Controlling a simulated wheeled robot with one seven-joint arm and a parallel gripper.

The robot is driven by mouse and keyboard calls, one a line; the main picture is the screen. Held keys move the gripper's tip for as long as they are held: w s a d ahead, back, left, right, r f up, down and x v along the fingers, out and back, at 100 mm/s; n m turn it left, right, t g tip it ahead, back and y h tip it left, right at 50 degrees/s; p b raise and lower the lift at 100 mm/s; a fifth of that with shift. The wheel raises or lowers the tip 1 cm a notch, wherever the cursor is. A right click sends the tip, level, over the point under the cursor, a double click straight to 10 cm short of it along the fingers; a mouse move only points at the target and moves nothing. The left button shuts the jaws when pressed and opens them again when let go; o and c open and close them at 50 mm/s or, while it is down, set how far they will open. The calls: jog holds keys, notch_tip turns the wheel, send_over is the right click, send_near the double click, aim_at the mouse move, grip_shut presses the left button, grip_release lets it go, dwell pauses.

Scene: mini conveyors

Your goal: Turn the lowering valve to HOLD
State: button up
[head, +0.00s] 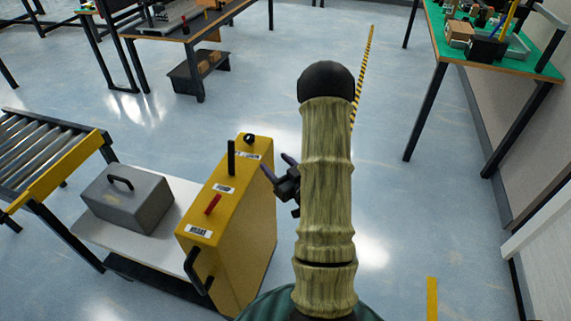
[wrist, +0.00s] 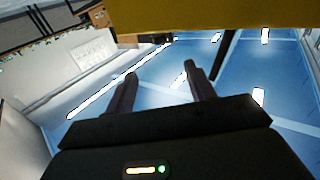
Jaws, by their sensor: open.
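A yellow box-shaped unit (head: 235,235) stands at the lower middle of the head view, with labels on its sloped top. A short red lever (head: 213,204), an upright black lever (head: 231,157) and a round black knob (head: 249,139) sit along that top. The label print is too small to read surely, so I cannot tell which is the lowering valve or its setting. My gripper (head: 278,165) is open and empty, just right of the unit's top, apart from the levers. In the wrist view its two fingers (wrist: 160,72) are spread, with a yellow surface (wrist: 220,15) above them.
A grey toolbox (head: 128,198) stands on a white-topped cart (head: 185,190) left of the yellow unit. A roller conveyor (head: 45,150) is at far left. A green-topped bench (head: 485,58) is at upper right. Floor right of my arm is clear.

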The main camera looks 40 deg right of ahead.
jog(key=s+p, duration=0.3)
jog(key=shift+s+p, duration=0.3)
jog(key=shift+p, duration=0.1)
jog(key=shift+w, duration=0.1)
